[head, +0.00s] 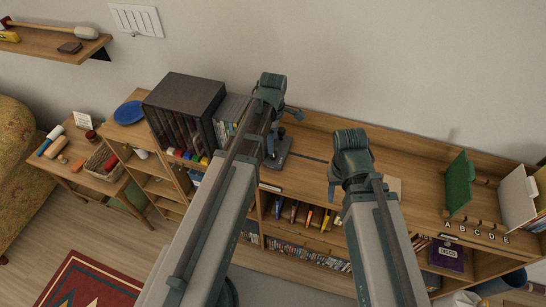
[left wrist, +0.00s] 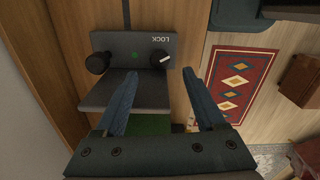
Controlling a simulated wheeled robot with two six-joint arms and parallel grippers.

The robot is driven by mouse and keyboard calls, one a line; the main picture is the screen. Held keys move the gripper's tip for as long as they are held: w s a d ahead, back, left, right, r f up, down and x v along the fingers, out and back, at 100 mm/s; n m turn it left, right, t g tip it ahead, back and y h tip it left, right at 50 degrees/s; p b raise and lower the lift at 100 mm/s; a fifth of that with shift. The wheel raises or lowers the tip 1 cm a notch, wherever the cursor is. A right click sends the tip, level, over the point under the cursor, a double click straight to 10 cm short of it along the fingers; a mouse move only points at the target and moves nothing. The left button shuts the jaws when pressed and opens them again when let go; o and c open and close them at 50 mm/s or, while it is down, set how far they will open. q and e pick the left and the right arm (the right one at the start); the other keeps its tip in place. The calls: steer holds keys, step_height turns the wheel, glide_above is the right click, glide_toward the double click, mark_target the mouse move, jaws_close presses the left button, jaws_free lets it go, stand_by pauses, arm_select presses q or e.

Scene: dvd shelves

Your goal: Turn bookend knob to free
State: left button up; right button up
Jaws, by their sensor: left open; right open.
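The dark grey bookend (head: 277,152) stands on the shelf top beside the DVD row, partly hidden by my left arm. The word LOCK reads upside down near the marked knob, and a small green dot lies between the knobs. My left gripper (left wrist: 160,75) is open and empty, with its fingertips over the plate. It also shows in the head view (head: 284,124). My right gripper (head: 334,186) is open and empty above the shelf front.
A row of DVDs (head: 229,117) and a black DVD case (head: 184,112) stand left of the bookend. A green bookend (head: 459,183) and letter dividers (head: 473,228) stand at the right. The shelf top between is mostly clear. A wall rises behind.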

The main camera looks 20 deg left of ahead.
mark_target(273, 156)
arm_select(q)
step_height(273, 156, down, 6)
steer(key=b, duration=0.5)
jaws_close()
